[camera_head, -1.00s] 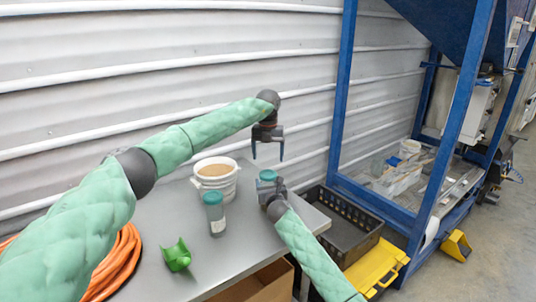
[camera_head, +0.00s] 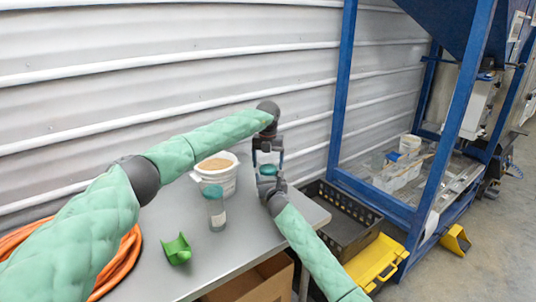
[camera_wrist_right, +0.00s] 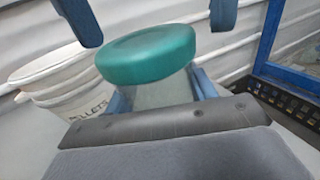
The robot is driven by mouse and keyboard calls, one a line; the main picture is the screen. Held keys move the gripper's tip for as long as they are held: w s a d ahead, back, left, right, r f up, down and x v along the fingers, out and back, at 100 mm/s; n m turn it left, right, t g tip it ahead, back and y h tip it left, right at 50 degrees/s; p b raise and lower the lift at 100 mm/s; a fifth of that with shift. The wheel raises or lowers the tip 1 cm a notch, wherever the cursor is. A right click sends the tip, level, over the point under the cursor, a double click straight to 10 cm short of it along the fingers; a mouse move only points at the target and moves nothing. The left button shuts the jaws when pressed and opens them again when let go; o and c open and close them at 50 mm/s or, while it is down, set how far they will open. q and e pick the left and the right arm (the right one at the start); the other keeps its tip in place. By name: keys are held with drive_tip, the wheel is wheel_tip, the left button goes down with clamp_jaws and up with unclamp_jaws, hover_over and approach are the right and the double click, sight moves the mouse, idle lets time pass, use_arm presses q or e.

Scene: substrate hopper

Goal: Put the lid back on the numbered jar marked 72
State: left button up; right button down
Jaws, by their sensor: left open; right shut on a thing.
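A clear jar (camera_wrist_right: 160,92) with a teal lid (camera_wrist_right: 145,53) on its top stands upright on the table's right part. The lid also shows in the head view (camera_head: 268,170). My right gripper (camera_head: 269,182) is shut on the jar's body, its blue fingers on both sides below the lid. My left gripper (camera_head: 268,161) is open above the lid, its fingertips pointing down, one on each side; they show at the top of the right wrist view (camera_wrist_right: 157,30). No number can be read on the jar, and I cannot tell whether the lid is tightened.
A second teal-topped jar (camera_head: 217,215) stands left of the held jar on the grey table (camera_head: 207,262). Behind it is a white bucket (camera_head: 222,178) of brown pellets. A green scoop (camera_head: 176,250) lies at front left. A black crate (camera_head: 345,222) and blue frame are right of the table.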

use_arm(q)
drive_tip(key=shift+f, duration=1.1)
drive_tip(key=shift+c, duration=0.2)
drive_tip(key=c, duration=1)
drive_tip(key=shift+o, duration=0.2)
drive_tip(key=o, duration=1.2)
drive_tip(key=shift+c, duration=0.2)
wheel_tip(320, 180, up, 12)
